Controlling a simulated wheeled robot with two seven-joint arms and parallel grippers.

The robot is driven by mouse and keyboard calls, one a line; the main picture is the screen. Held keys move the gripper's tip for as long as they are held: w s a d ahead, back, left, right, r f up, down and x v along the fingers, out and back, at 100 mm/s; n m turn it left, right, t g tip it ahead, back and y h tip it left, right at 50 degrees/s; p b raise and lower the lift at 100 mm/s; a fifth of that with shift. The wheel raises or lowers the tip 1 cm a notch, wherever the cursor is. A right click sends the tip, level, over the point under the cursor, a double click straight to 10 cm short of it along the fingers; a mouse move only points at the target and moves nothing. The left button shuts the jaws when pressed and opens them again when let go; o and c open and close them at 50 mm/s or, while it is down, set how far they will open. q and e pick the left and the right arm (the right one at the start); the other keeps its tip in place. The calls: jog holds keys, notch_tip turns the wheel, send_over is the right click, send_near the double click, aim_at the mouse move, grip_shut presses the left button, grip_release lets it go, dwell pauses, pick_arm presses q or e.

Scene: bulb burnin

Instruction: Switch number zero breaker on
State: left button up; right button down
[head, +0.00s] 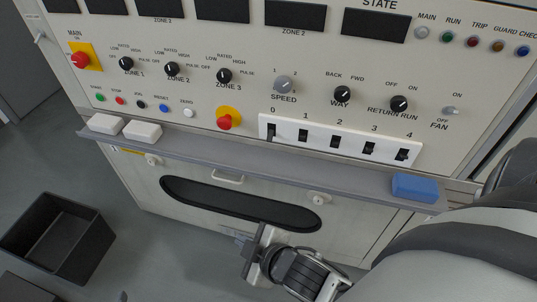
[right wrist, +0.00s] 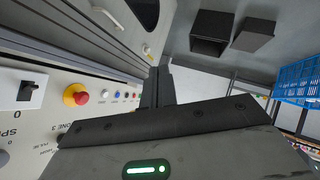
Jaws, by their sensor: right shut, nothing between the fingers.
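The breaker strip (head: 321,150) is a white plate on the panel with several black switches numbered 0 to 4. Breaker zero (head: 274,134) is the leftmost switch, under the 0 label. Its lever also shows at the left edge of the right wrist view (right wrist: 30,87). I cannot tell its position for certain. My right gripper (head: 247,252) is below the shelf, in front of the lower cabinet, apart from the breakers. It is shut and empty; its dark fingers also show in the right wrist view (right wrist: 157,88). My left gripper is not in view.
A grey shelf (head: 270,172) juts out below the breakers, with white blocks (head: 142,131) at its left and a blue block (head: 414,187) at its right. A red stop button (head: 225,121) sits left of breaker zero. A black bin (head: 55,238) stands on the floor.

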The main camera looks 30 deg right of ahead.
jog(key=w+d+f+n+h+b, duration=0.1)
jog(key=w+f+n+h+b, duration=0.15)
jog(key=f+n, duration=0.2)
jog(key=n+t+h+b, duration=0.2)
jog(key=n+h+b, duration=0.5)
jog(key=n+h, duration=0.65)
send_near(270, 136)
notch_tip(270, 136, down, 4)
jog(key=s+a+m+h, duration=0.1)
jog(key=s+a, duration=0.1)
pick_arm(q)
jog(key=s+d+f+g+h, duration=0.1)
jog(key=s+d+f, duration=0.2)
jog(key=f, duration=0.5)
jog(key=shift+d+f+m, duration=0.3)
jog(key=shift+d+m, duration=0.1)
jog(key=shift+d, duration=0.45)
pick_arm(e)
jog(key=shift+w+f, duration=0.1)
jog(key=shift+w, duration=0.15)
jog(key=shift+d, duration=0.1)
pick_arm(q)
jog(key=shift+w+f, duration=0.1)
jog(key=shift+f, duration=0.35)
pick_arm(e)
jog(key=x, duration=1)
jog(key=shift+r, duration=0.2)
